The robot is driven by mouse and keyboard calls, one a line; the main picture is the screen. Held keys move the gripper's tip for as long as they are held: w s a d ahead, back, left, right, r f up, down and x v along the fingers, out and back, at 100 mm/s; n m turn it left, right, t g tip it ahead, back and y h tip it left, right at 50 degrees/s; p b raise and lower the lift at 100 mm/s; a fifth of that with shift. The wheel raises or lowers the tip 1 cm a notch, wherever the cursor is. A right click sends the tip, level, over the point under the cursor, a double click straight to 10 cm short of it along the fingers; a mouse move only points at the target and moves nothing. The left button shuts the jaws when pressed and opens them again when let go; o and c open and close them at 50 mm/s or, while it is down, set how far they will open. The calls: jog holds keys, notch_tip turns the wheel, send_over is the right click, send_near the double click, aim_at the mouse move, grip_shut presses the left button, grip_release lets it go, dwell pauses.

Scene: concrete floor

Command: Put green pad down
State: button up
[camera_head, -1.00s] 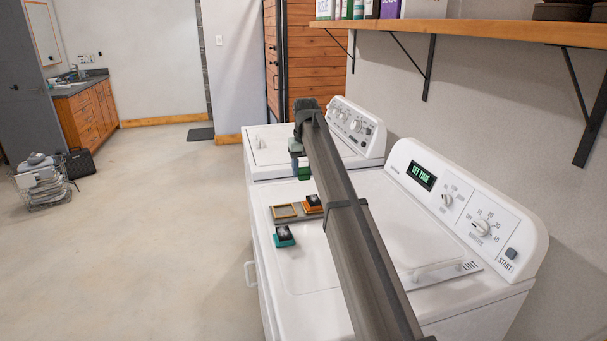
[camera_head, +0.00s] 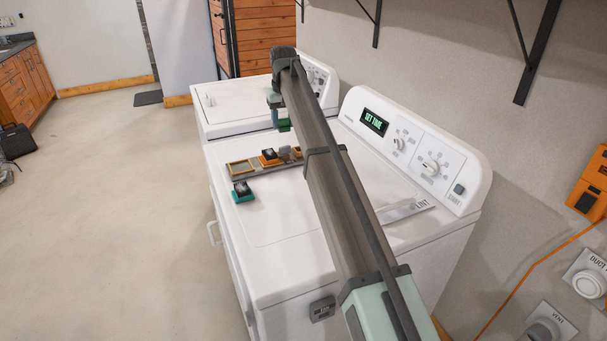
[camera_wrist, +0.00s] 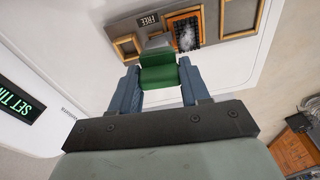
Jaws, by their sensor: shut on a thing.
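My gripper (camera_head: 278,115) is shut on the green pad (camera_wrist: 160,76), which sits between the two blue-grey fingers in the wrist view. In the head view the green pad (camera_head: 284,125) shows low at the gripper, partly behind my arm. A grey tray (camera_wrist: 240,19) with wooden frames lies on the white dryer top; it also shows in the head view (camera_head: 238,178). An orange pad with a dark top (camera_wrist: 185,32) is on the tray. A grey block (camera_wrist: 157,42) shows just beyond the green pad. Contact between pad and tray cannot be told.
A teal pad with a dark top (camera_head: 242,192) sits on the dryer lid in front of the tray. The dryer's control panel (camera_head: 410,140) rises at the right. A second white machine (camera_head: 240,105) stands behind.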

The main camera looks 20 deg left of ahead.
jog(key=s+d+f+n, duration=0.1)
jog(key=s+d+f, duration=0.1)
jog(key=d, duration=0.4)
jog(key=s+d+f, duration=0.2)
jog(key=s+d, duration=0.1)
jog(key=d, duration=0.2)
jog(key=shift+w+d+f, duration=0.1)
jog(key=shift+f, duration=2.2)
jog(key=shift+w+d+f, duration=0.1)
jog(key=shift+f, duration=2.2)
jog(key=shift+f, duration=0.1)
jog(key=o, duration=0.9)
jog(key=shift+o, duration=0.2)
notch_tip(320, 180, up, 12)
jog(key=s+d, duration=0.1)
